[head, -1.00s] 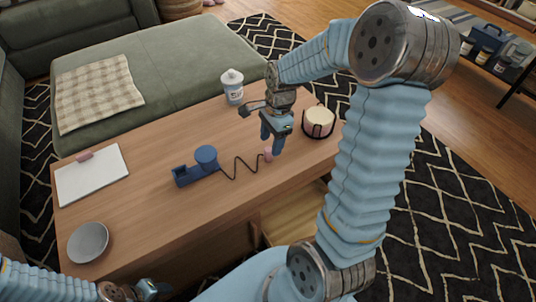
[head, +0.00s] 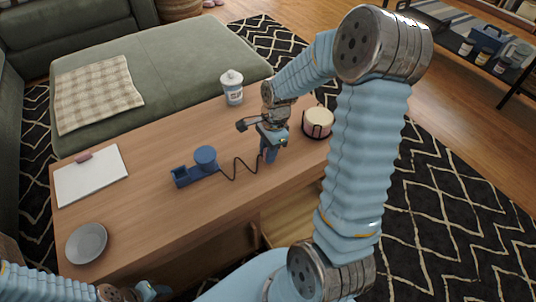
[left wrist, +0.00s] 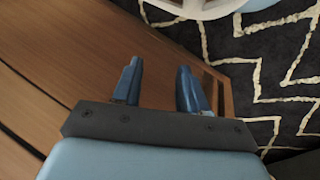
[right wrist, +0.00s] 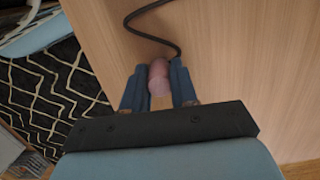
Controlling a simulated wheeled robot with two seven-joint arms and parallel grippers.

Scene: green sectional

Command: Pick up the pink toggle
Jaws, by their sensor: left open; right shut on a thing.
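The pink toggle (right wrist: 159,78) shows in the right wrist view between the two blue fingers of my right gripper (right wrist: 158,88). My right gripper is shut on it, low over the wooden table. In the head view my right gripper (head: 269,157) hides the toggle. A dark cord (head: 238,172) runs from the toggle's place to a blue device (head: 196,168) on the table. My left gripper (left wrist: 158,85) is open and empty, beyond the table's near edge over the floor; in the head view it shows at the bottom (head: 150,290).
A candle in a dark holder (head: 317,122) stands just right of my right gripper. A white lidded jar (head: 232,88) stands behind it. The table's front middle (head: 170,220) is clear.

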